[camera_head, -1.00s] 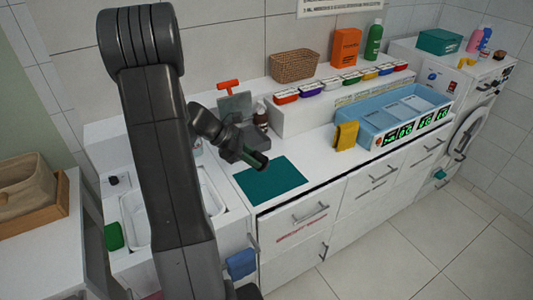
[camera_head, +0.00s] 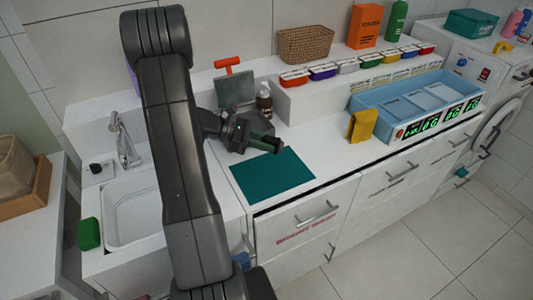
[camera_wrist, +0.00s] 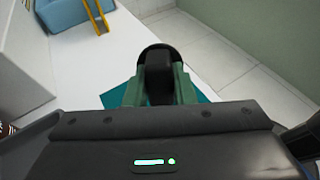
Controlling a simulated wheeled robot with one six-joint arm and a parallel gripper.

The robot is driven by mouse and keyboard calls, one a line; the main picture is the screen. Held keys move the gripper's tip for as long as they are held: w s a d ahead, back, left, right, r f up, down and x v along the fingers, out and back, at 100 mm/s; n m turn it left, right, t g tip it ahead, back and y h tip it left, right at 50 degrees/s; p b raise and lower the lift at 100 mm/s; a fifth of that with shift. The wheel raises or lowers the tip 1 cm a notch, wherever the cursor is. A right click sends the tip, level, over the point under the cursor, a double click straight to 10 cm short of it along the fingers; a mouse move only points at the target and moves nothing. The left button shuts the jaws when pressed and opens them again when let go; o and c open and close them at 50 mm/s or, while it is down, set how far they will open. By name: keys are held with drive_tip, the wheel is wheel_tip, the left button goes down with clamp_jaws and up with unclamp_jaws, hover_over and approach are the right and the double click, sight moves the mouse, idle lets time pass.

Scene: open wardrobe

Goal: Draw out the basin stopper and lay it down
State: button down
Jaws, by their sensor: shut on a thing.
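My gripper (camera_head: 268,144) is above the back of a teal mat (camera_head: 258,181) on the white counter. In the wrist view its green fingers (camera_wrist: 158,82) are shut on a black, round-topped thing, which looks like the stopper (camera_wrist: 158,68). The teal mat shows partly behind the fingers in the wrist view (camera_wrist: 204,96). The white basin (camera_head: 112,212) is at the left with a grey tap (camera_head: 124,140). My arm hides the right part of the basin, and its drain is not visible.
A brown bottle (camera_head: 264,102) and an orange-handled grey thing (camera_head: 235,90) stand behind the gripper. A green sponge (camera_head: 89,233) lies at the basin's left. The mat is bare.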

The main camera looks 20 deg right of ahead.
drive_tip(key=shift+f+h+b, duration=0.3)
drive_tip(key=shift+f+b, duration=0.4)
drive_tip(key=shift+f, duration=0.55)
drive_tip(key=shift+f, duration=0.15)
drive_tip(key=shift+f+b, duration=2.15)
drive_tip(key=shift+f, duration=0.8)
drive_tip(key=c, duration=0.8)
unclamp_jaws()
drive_tip(key=shift+r, duration=0.1)
drive_tip(key=a+r+p, duration=0.1)
drive_tip(key=r, duration=0.1)
drive_tip(key=w+a+r+p, duration=0.1)
drive_tip(key=r+p, duration=0.1)
drive_tip(key=a+r+p, duration=0.1)
drive_tip(key=r, duration=0.1)
drive_tip(key=shift+w+a+p, duration=0.25)
drive_tip(key=shift+w+p, duration=0.05)
drive_tip(key=shift+p, duration=0.1)
